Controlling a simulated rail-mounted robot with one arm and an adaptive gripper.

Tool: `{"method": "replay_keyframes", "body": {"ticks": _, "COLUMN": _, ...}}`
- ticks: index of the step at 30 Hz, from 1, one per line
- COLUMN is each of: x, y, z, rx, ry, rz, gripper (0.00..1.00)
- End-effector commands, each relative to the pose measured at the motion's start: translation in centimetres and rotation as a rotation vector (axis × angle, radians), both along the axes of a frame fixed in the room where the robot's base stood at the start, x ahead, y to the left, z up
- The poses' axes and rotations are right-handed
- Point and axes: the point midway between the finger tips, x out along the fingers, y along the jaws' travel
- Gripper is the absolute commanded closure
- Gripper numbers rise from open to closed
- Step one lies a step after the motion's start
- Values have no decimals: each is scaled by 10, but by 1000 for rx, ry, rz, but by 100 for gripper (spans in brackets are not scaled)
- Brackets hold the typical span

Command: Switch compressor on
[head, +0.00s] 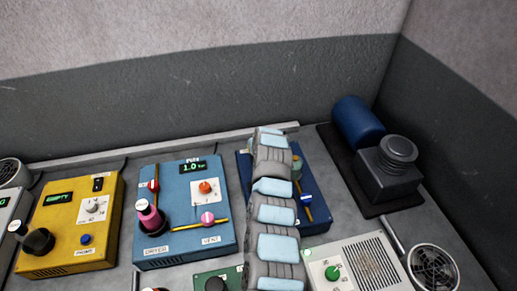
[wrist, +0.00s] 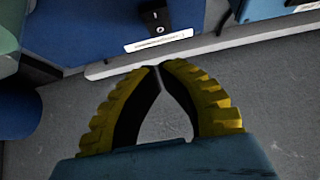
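In the wrist view my gripper (wrist: 157,68) has its two yellow-and-black fingers bowed, with the tips together and nothing between them. Beyond the tips is a blue surface (wrist: 188,15) with a black rocker switch (wrist: 154,17) and a white label (wrist: 157,41) too small to read. I cannot tell which way the switch is set. In the head view a blue tank (head: 357,122) and a dark motor block (head: 388,172), which look like a compressor, stand at the back right. My arm hides part of a dark blue panel (head: 316,177); my fingers are not visible there.
A yellow unit (head: 70,222) and a light blue unit labelled DRYER and VENT (head: 185,243) stand left of my arm. A pale box with a green knob (head: 357,265) and a round fan (head: 434,268) are at the front right. A grey wall (head: 190,95) closes the back.

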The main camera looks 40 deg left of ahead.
Motion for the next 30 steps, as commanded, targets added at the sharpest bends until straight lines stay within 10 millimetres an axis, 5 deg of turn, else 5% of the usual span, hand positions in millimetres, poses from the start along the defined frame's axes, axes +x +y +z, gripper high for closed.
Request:
{"method": "replay_keyframes", "body": {"ticks": 15, "x": 13, "y": 18, "z": -32, "rx": 0, "ry": 3, "rz": -2, "gripper": 100}}
{"method": "replay_keyframes", "body": {"ticks": 21, "x": 12, "y": 14, "z": -58, "rx": 1, "ry": 4, "rz": -5, "gripper": 100}}
{"method": "replay_keyframes", "body": {"ticks": 30, "x": 11, "y": 13, "z": -69, "rx": 2, "ry": 2, "rz": -4, "gripper": 100}}
